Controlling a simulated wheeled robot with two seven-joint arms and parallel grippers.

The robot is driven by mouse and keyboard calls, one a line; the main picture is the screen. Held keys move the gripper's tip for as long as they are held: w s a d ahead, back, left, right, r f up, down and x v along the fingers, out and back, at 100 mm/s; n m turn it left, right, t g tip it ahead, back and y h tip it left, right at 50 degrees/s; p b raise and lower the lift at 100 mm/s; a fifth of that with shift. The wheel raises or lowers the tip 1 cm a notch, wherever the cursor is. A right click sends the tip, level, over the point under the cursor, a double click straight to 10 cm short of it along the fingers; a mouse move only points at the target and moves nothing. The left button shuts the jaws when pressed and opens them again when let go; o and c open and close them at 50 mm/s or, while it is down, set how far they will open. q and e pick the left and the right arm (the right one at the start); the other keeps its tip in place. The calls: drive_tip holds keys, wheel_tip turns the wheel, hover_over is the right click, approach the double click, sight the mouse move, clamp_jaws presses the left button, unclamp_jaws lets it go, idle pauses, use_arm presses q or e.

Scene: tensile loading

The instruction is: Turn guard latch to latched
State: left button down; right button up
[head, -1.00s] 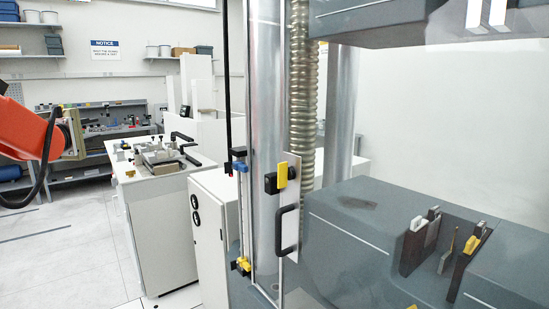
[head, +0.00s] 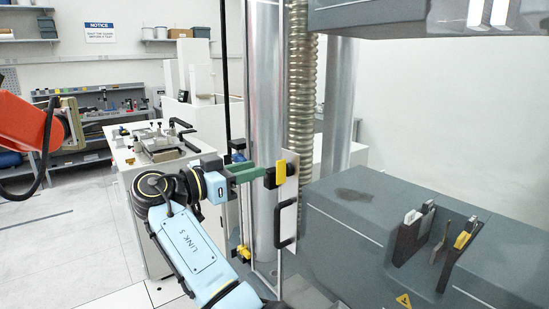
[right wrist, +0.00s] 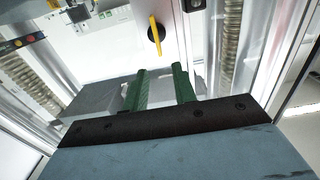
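The guard latch has a yellow handle (head: 281,172) and a black block beside it on a pale guard panel. In the right wrist view the handle (right wrist: 155,32) stands nearly upright, slightly tilted, over a round black base. My right gripper (head: 262,173) has green fingers and points at the latch from the left. In the right wrist view the fingers (right wrist: 160,69) are apart with nothing between them. The latch lies beyond their tips, a little left of the middle; contact does not show. My left gripper is not in view.
A black pull handle (head: 285,227) sits below the latch. A metal column (head: 263,110) and ribbed hose (head: 301,90) stand close by. The grey machine base (head: 350,225) fills the right. An orange arm (head: 25,135) shows at the left edge. A cluttered white cabinet (head: 125,160) stands behind.

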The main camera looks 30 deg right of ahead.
sight(277, 163)
drive_tip(key=d, duration=0.2)
drive_tip(key=d+p, duration=0.1)
drive_tip(key=d, duration=0.4)
drive_tip(key=shift+w+d+p, duration=0.1)
drive_tip(key=shift+w+p, duration=0.2)
drive_tip(key=shift+p, duration=0.1)
clamp_jaws()
